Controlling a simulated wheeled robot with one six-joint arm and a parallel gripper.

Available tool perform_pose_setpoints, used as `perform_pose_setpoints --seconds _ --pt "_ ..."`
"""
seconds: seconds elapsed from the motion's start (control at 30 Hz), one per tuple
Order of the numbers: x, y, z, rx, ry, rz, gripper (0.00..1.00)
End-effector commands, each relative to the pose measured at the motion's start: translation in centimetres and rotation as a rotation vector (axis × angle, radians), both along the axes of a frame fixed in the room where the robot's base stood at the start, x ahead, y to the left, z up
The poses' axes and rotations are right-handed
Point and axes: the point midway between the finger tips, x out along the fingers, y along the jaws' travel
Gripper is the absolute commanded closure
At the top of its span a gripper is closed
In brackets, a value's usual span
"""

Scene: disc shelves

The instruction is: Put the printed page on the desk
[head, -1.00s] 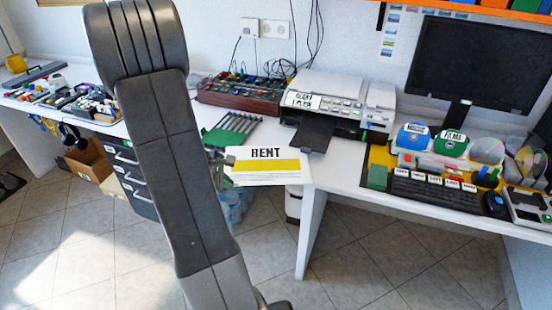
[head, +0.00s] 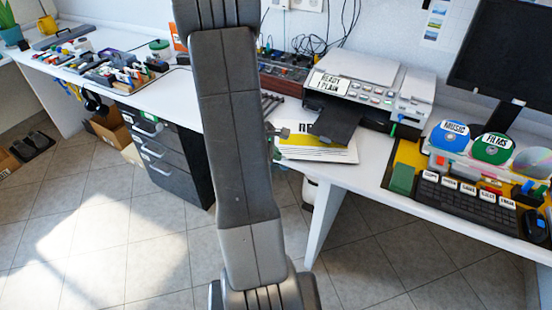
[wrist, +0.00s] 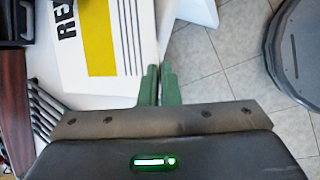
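The printed page (head: 325,152) is white with a yellow bar and black lettering. In the wrist view the page (wrist: 100,40) reaches from the top edge down to my gripper (wrist: 160,72). The two green fingers are close together at the page's lower corner and appear shut on its edge.
A printer (head: 365,85) with a black tray (head: 332,120) stands behind the page. A control box (head: 285,72) is behind. Drawers (head: 165,155) stand under the desk at left.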

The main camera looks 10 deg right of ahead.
Motion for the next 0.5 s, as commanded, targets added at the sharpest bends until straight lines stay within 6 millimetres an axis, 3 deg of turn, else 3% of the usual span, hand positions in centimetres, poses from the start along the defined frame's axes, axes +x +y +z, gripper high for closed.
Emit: perform_pose_setpoints --seconds 0.07,0.47,0.5 --pt "-0.08 -0.11 -1.16 0.000 0.001 0.000 1.00" --pt "-0.06 -0.11 -1.38 0.001 -0.001 0.001 1.00" --pt "-0.06 -0.10 -1.29 0.001 -0.001 0.001 0.93"
